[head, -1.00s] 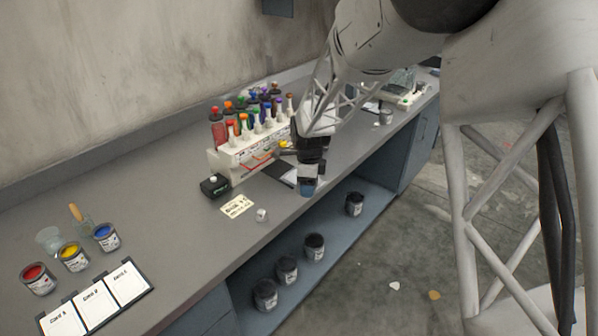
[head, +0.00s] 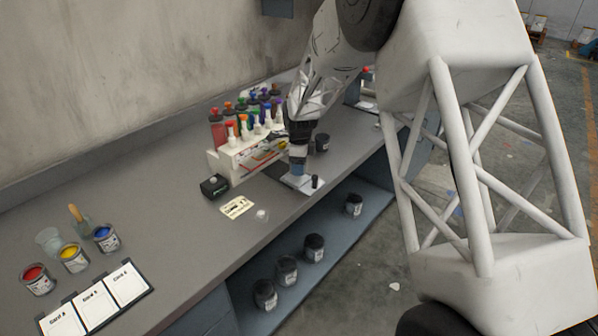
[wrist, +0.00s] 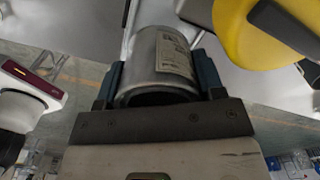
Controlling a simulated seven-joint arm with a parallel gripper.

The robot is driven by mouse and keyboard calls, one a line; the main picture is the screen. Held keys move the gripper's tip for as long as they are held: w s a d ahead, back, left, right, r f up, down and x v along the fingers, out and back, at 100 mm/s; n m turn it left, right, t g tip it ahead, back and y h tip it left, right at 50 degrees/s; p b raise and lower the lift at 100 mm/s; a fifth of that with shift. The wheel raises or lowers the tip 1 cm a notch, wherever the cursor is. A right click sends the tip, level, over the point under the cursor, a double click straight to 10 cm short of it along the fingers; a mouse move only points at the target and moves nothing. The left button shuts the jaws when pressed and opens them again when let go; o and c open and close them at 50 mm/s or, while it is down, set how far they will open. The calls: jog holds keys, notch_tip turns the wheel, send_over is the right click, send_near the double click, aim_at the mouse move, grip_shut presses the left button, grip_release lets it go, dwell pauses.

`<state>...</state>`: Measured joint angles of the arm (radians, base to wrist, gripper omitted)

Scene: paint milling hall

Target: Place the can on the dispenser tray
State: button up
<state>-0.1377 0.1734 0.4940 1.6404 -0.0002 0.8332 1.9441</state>
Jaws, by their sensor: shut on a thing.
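My gripper (head: 297,169) points down over the bench, in front of the bottle rack. In the wrist view, its two blue fingers (wrist: 160,84) are shut on the sides of a grey metal can (wrist: 143,67) with a pale printed label. In the head view I cannot make out the held can apart from the gripper. A pale flat plate (head: 304,188), possibly the dispenser tray, lies under the gripper. A small black upright piece (head: 315,182) shows at its right side. I cannot tell whether the can touches the plate.
A white rack (head: 226,162) of coloured bottles stands behind. A dark can (head: 322,142) is close right of my gripper. Paint cans and cards occupy the bench's left end.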

aim_at(299, 178)
jog(key=shift+w, duration=0.2)
jog(key=shift+w, duration=0.25)
jog(key=shift+f, duration=1.8)
jog(key=shift+f, duration=0.15)
jog(key=o, duration=1.1)
